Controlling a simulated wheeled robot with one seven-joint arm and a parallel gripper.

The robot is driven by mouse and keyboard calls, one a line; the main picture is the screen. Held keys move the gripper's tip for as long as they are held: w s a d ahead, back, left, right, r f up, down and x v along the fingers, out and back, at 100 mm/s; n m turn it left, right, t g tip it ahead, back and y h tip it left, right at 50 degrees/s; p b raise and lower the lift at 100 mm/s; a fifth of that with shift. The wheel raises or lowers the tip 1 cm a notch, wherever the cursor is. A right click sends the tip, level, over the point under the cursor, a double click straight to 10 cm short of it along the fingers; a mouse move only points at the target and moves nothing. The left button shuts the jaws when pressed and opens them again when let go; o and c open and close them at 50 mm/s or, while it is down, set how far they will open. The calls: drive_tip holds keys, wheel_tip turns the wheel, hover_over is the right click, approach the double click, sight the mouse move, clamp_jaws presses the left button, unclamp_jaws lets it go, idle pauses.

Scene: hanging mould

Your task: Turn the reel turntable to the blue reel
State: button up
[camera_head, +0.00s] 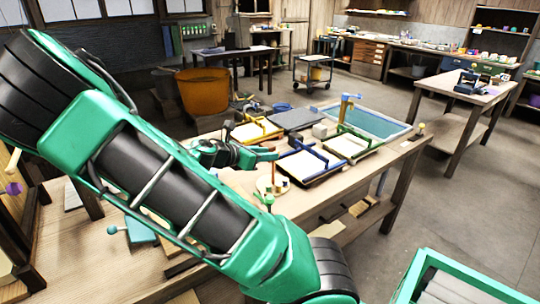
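A small round wooden disc (262,184) near the middle of the bench looks like the reel turntable. It has an upright post and small coloured pieces around it. A small dark blue or purple piece at its right side (284,183) may be the blue reel; it is too small to be sure. A green piece (268,200) is at its front. My gripper (272,153), green and black, is just behind and above the disc in the picture, pointing right, apparently not touching it. Its finger gap is too small to read. My large green arm link hides the bench's left front.
Frames with yellow (255,131), blue (308,164) and green (352,144) bars stand behind and right of the disc. A blue-green tray (376,124) lies at the far right. A teal block with a knob (139,232) is at left. A green-edged bin (460,290) stands at lower right.

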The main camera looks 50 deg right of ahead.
sight(273, 170)
drive_tip(key=shift+x, duration=1.9)
clamp_jaws()
